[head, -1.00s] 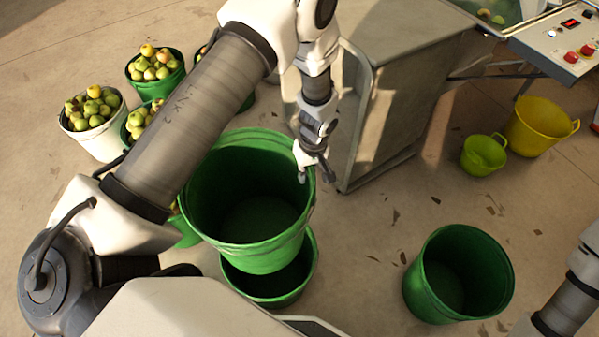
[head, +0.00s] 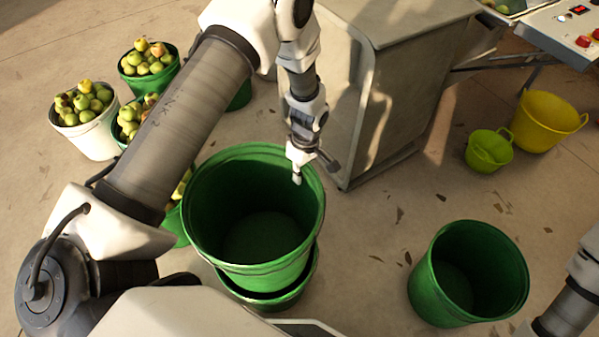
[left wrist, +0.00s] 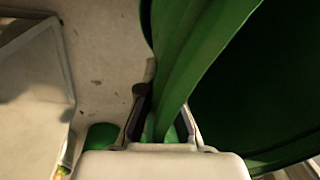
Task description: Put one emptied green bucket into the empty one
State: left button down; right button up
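An empty green bucket (head: 205,215) hangs roughly upright by its rim from my left gripper (head: 308,172), at its far right edge. In the left wrist view the fingers of my left gripper (left wrist: 162,120) sit on either side of the green bucket wall (left wrist: 195,60). A second green bucket (head: 300,292) is directly below it, mostly hidden; its dark opening shows as a crescent. The held bucket's base overlaps that opening; I cannot tell how deep it sits. Another empty green bucket (head: 425,285) stands on the floor to the right. My right gripper is out of view.
Apple-filled buckets stand at the left: a white one (head: 95,140) and green ones (head: 165,80). A grey cabinet (head: 390,90) stands just behind the held bucket. A small lime bucket (head: 488,152) and a yellow tub (head: 550,125) stand right.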

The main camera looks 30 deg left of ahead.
pick_arm(q)
notch_tip(320, 180, down, 19)
jog(key=b, duration=1.1)
jog(key=c, duration=1.2)
grip_release()
jog(key=shift+c, duration=0.2)
jog(key=shift+r, duration=0.1)
jog(key=r, duration=0.4)
jog(key=w+r, duration=0.1)
jog(key=r, duration=0.6)
jog(key=shift+w+d+r, duration=0.25)
jog(key=shift+w+r, duration=0.1)
jog(key=shift+r, duration=0.05)
